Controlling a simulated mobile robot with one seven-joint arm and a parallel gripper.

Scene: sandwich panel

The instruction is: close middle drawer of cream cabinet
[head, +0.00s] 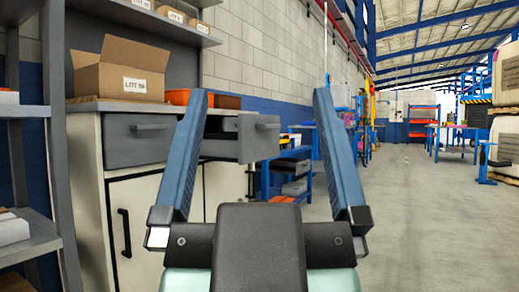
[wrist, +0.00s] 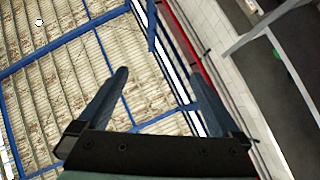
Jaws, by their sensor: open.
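The cream cabinet (head: 85,165) stands at the left in the head view, with grey drawers along its top. One grey drawer (head: 230,147) is pulled out of its front, with a bar handle (head: 267,126) facing right. Part of this drawer is hidden behind my left finger, and I cannot tell for certain that it is the middle one. A drawer (head: 140,150) to its left sits flush. My gripper (head: 260,94) is open and empty, pointing upward, its fingers wide apart in front of the open drawer in the picture. The wrist view shows my gripper (wrist: 160,74) against the ceiling, with no drawer between its fingers.
A cardboard box (head: 118,70) and an orange bin (head: 178,97) stand on the cabinet top. Grey shelving (head: 58,150) is at the near left. A blue workbench (head: 275,180) is beyond the cabinet. The floor (head: 425,220) to the right is clear.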

